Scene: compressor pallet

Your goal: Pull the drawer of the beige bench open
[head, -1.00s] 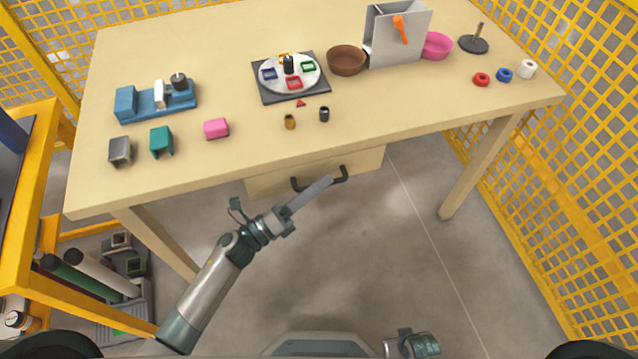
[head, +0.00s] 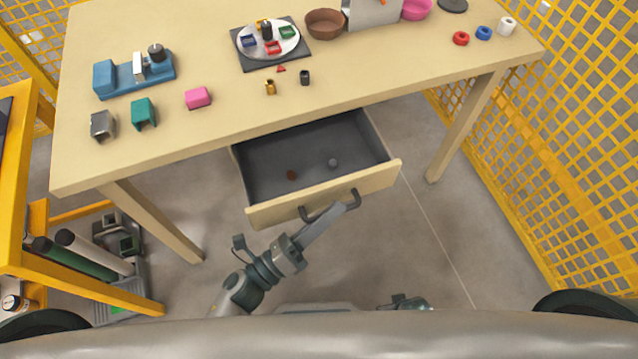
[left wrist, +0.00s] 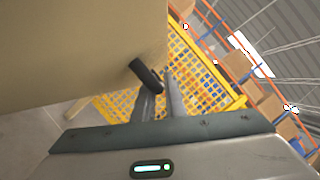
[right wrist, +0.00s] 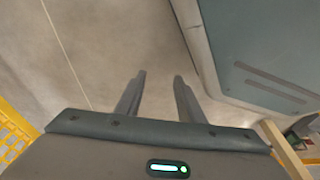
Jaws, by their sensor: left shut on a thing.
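The beige bench (head: 200,150) stands in front of me. Its drawer (head: 330,195) is pulled well out, and its grey inside shows. The dark handle (head: 356,196) is on the drawer front and also shows in the left wrist view (left wrist: 146,74). My left gripper (head: 340,212) is shut on the handle. My right gripper (right wrist: 160,76) is open and empty, low over the floor near my base.
On the bench top are a blue fixture (head: 135,75), several small coloured blocks, a plate on a dark mat (head: 245,62), and a brown bowl (head: 325,24). Yellow mesh fences (head: 530,150) stand at the right and back left. A yellow-framed rack (head: 90,283) is at the left.

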